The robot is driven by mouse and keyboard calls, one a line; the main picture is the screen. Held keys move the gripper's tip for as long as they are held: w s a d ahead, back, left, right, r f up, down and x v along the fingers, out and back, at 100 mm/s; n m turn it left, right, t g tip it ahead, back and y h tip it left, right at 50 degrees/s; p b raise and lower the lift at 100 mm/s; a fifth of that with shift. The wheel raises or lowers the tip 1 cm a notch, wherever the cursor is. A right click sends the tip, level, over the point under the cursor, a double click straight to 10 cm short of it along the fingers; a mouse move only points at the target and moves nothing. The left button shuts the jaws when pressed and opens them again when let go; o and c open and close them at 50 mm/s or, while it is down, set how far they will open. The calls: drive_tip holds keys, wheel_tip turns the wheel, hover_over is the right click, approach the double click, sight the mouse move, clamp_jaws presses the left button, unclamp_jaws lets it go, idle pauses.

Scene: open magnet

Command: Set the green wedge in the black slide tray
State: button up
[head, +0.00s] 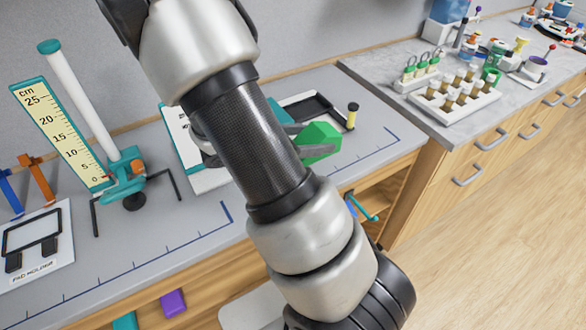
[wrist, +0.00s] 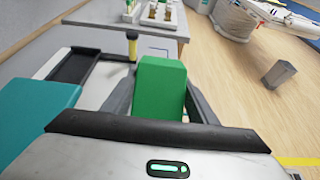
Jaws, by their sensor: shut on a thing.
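The green wedge (head: 318,143) is between the fingers of my gripper (head: 298,141), which is shut on it, above the grey bench. In the wrist view the wedge (wrist: 160,88) stands up between the two dark fingers (wrist: 160,100). The black slide tray (head: 326,103) lies on the bench behind the wedge, partly hidden by my arm. In the wrist view the tray (wrist: 75,66) is left of the wedge and apart from it, and looks empty where it shows.
A height gauge (head: 127,170) stands further left. A marble counter (head: 420,90) with racks is at the right.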

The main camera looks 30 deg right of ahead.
wheel_tip(320, 180, down, 8)
drive_tip(key=shift+f+b, duration=0.1)
drive_tip(key=shift+b, duration=0.25)
drive_tip(key=shift+f, duration=0.1)
drive_tip(key=o, duration=1)
drive_tip(key=shift+r, duration=0.2)
drive_tip(key=v, duration=1.1)
drive_tip(key=shift+a+r, duration=0.1)
drive_tip(key=shift+a, duration=0.25)
drive_tip(key=s+a+r+m+t+y, duration=0.2)
drive_tip(key=s+a+r+m+y, duration=0.1)
drive_tip(key=r+m, duration=0.3)
drive_tip(key=s+a+r+m+t+y, duration=0.1)
drive_tip(key=s+a+r+m+y, duration=0.2)
drive_tip(key=s+r+m+y, duration=0.2)
drive_tip(key=s+a+r+m+t+y, duration=0.2)
drive_tip(key=s+a+r+m+y, duration=0.2)
drive_tip(key=r+m, duration=0.3)
wheel_tip(320, 180, up, 3)
drive_tip(key=shift+a+t+y, duration=0.15)
drive_tip(key=shift+t+y, duration=0.15)
drive_tip(key=shift+y, duration=0.4)
